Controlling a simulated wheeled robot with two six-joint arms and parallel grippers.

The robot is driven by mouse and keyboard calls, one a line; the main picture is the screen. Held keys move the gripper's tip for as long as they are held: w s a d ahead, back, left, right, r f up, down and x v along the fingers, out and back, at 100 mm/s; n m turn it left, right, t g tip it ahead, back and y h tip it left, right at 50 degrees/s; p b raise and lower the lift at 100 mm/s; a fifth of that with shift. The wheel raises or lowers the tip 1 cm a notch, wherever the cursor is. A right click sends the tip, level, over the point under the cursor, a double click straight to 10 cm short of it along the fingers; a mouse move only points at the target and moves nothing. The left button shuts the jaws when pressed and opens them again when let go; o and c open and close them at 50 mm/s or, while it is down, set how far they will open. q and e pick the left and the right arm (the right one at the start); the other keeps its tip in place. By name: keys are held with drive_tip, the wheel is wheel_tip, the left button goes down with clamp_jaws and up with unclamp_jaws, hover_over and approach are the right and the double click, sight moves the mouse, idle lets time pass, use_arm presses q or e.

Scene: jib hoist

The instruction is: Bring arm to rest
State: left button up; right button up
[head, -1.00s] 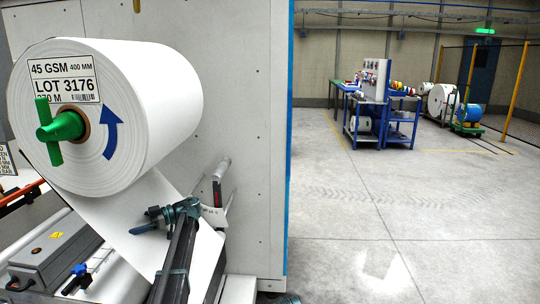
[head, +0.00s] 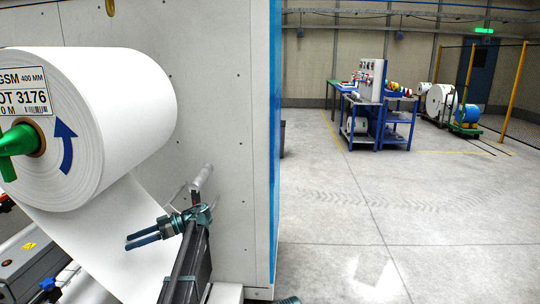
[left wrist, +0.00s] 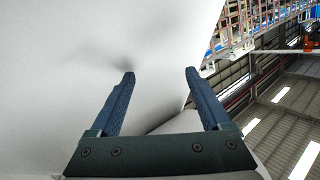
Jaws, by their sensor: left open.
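My left gripper (head: 127,242) is open and empty, in front of the white web of material (head: 110,220) that runs down from the big roll. Its arm comes up from the bottom of the head view. In the left wrist view the two dark blue fingers (left wrist: 160,75) stand apart, with a broad white surface behind and left of them. I cannot tell whether the fingers touch it. The white roll (head: 120,120) carries a lot label, a blue arrow and a green knob (head: 14,142). My right gripper is not clearly seen.
A grey machine panel (head: 225,80) with a blue edge stands close behind my arm. Grey machinery (head: 30,262) lies at lower left. Open concrete floor (head: 420,220) spreads at right. A blue workbench (head: 400,125), a cart with a blue roll (head: 467,118) and yellow posts are farther back.

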use_arm(q)
drive_tip(key=s+d+f+m+t+h+p, duration=0.3)
drive_tip(key=s+d+m+h+p, duration=0.3)
drive_tip(key=s+d+m, duration=0.6)
drive_tip(key=s+d+f+m+t+h+p, duration=0.3)
drive_tip(key=s+d+m, duration=0.9)
drive_tip(key=d, duration=1.2)
drive_tip(key=s+t+h+p, duration=0.1)
drive_tip(key=s+h+p, duration=0.2)
drive_tip(key=s+h, duration=0.1)
drive_tip(key=shift+d+m, duration=0.15)
drive_tip(key=shift+m, duration=0.15)
drive_tip(key=shift+s, duration=0.1)
drive_tip(key=shift+c, duration=0.2)
